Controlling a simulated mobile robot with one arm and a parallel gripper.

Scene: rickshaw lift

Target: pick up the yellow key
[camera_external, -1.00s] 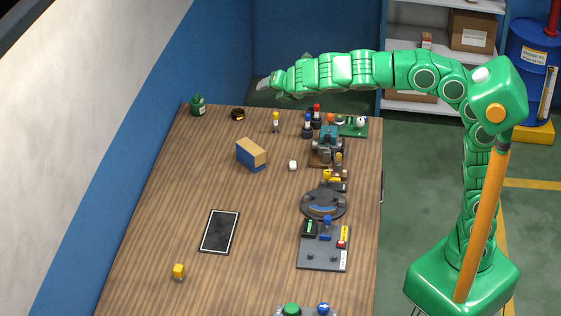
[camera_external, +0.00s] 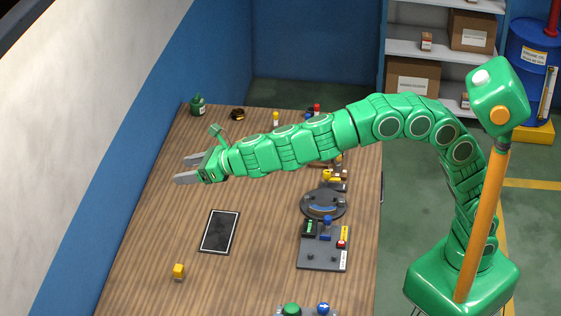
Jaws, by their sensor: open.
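A small yellow piece (camera_external: 179,271) stands alone on the wooden table (camera_external: 150,240) at the lower left. A small upright piece with a yellow top (camera_external: 276,119) stands at the back, and more yellow parts (camera_external: 331,175) sit at the right side. They are too small for me to tell which is the key. My gripper (camera_external: 182,169) is open and empty, its two grey fingers pointing left. In the picture it is above the lone yellow piece and apart from it. My arm hides the middle of the back half of the table.
A black framed panel (camera_external: 220,231) lies near the lone yellow piece. A dark round device (camera_external: 323,204) and a grey board with switches (camera_external: 324,252) line the right edge. A green bottle (camera_external: 197,105) stands at the back left. The table's left front is mostly clear.

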